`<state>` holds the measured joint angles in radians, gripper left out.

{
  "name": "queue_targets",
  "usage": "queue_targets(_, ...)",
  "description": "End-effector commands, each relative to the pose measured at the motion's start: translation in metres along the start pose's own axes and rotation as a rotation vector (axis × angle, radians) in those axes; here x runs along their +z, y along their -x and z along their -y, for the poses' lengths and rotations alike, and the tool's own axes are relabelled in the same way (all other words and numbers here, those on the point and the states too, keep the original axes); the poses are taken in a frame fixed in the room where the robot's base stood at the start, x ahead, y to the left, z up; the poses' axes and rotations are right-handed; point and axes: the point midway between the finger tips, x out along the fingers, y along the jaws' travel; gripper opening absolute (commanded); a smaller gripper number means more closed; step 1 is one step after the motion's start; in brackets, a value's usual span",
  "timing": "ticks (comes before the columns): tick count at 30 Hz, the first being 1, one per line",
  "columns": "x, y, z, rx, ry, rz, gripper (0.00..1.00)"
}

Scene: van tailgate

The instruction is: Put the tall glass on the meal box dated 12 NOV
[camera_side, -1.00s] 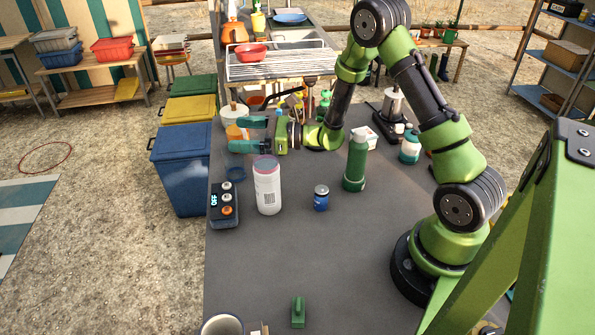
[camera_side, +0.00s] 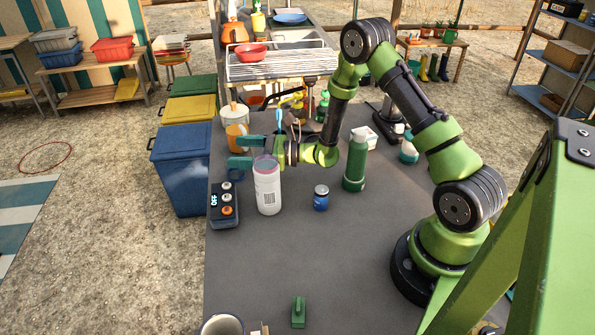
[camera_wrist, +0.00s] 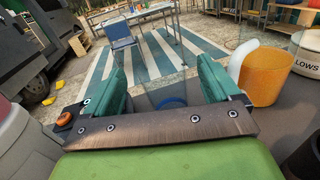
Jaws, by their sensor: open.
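My gripper (camera_side: 244,152) is open above the left edge of the grey table, just behind the white bottle with a barcode. In the wrist view its two teal fingers (camera_wrist: 165,82) stand wide apart. Faint clear edges show between and beyond them, but I cannot tell whether they are the tall glass. I cannot make out a meal box or read any date.
The white bottle (camera_side: 267,187) stands close to the gripper, beside a control box (camera_side: 224,206) reading OFF. A blue jar (camera_side: 321,198) and green bottle (camera_side: 356,160) stand to the right. An orange cup (camera_wrist: 264,77) is right of the fingers.

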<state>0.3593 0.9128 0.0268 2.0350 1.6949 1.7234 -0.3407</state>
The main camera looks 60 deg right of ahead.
Motion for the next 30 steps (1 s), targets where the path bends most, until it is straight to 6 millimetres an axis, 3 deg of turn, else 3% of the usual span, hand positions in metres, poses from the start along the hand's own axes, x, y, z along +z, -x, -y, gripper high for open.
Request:
queue_targets(6,-0.017,0.000,0.001,-0.001,-0.001,0.000,0.89)
queue_targets(16,-0.016,-0.047,0.001,0.000,0.002,0.002,0.89)
queue_targets(24,-0.016,-0.050,0.001,-0.001,0.000,0.000,0.89)
queue_targets(30,-0.015,-0.050,0.001,-0.001,0.000,0.001,0.60)
